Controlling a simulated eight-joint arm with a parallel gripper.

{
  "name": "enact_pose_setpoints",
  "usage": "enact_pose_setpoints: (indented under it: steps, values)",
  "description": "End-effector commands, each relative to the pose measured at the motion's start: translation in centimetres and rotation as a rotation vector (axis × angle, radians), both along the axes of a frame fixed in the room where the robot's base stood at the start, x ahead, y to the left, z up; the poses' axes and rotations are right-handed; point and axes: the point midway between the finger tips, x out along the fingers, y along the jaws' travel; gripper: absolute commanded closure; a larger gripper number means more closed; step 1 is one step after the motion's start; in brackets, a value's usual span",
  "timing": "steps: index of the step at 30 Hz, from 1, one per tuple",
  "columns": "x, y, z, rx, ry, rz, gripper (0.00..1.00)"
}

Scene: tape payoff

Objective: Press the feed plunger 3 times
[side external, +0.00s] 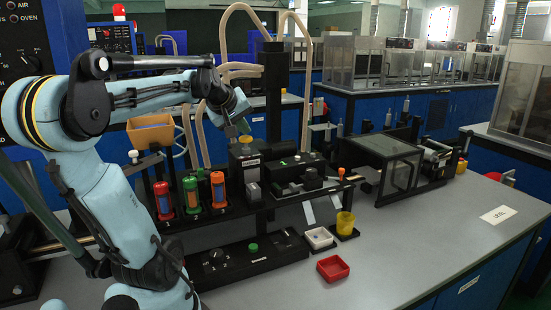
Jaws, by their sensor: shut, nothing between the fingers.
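My gripper (241,126) points down over the middle of the machine row on the grey bench. It is small in view and its fingers look closed with nothing in them. Just below it stands a dark unit (244,160) with a yellowish cap (246,139) on top and a pale label. This cap may be the feed plunger, but I cannot tell for sure. I cannot tell whether the fingertips touch the cap or hang just above it.
Red, green and orange canisters (190,194) stand left of the unit. A low control panel (248,257) with a green button lies in front. A white tray (319,238), red tray (333,268) and yellow cup (345,223) stand front right. The bench's right side (440,230) is mostly clear.

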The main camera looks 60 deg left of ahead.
Motion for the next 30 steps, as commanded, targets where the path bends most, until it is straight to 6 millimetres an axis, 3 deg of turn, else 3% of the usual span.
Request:
enact_pose_setpoints:
  steps: [30]
  values:
    - [0.0, 0.0, -1.2, -0.001, 0.0, -0.001, 1.0]
